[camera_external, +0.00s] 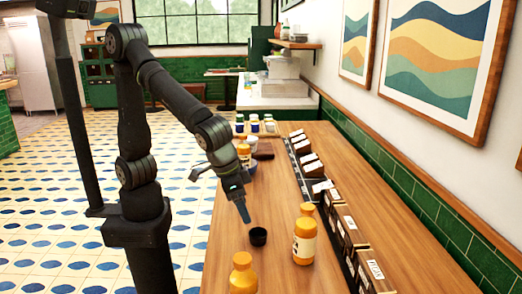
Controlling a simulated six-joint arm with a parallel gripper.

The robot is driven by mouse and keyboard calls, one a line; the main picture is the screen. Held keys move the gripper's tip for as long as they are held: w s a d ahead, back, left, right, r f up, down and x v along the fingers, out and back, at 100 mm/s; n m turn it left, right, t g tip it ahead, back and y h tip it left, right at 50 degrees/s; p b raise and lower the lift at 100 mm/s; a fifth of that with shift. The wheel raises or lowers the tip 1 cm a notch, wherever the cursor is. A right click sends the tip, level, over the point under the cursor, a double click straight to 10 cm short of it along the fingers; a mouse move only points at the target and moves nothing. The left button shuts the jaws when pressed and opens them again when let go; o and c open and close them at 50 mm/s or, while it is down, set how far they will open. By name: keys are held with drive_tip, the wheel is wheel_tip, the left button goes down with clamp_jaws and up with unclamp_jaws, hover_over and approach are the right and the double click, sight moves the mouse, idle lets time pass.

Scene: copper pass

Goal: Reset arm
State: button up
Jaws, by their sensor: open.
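My gripper (246,217) points down over the left part of the wooden counter (225,262). Its fingers are small and dark here, open, with nothing seen between them. The fingertips are just above and left of a small black cup (258,237) in the picture; I cannot tell the exact gap. My arm is bent, with its elbow high and its forearm sloping down to the right.
Orange bottles with pale labels (305,240) stand right of the cup and at the front edge (243,275). A rack of dark boxes (350,235) runs along the right. Several jars (254,125) stand farther back.

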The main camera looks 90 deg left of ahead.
drive_tip(key=w+a+n+y, duration=0.1)
drive_tip(key=w+a+n, duration=0.2)
drive_tip(key=w+a, duration=0.7)
drive_tip(key=w+a+r+n+g, duration=0.1)
drive_tip(key=w+a+n, duration=0.3)
drive_tip(key=w+a, duration=0.7)
drive_tip(key=a, duration=0.4)
drive_tip(key=shift+a+y, duration=0.3)
drive_tip(key=shift+y, duration=0.1)
drive_tip(key=shift+w, duration=0.1)
drive_tip(key=s+d+m, duration=0.2)
drive_tip(key=s+d, duration=0.4)
drive_tip(key=d, duration=0.3)
drive_tip(key=s+d+m+h, duration=0.1)
drive_tip(key=s+d+m, duration=0.1)
drive_tip(key=s+d, duration=0.4)
drive_tip(key=d, duration=0.3)
drive_tip(key=shift+d+f+t, duration=0.15)
drive_tip(key=shift+d+t, duration=0.25)
drive_tip(key=shift+w, duration=0.1)
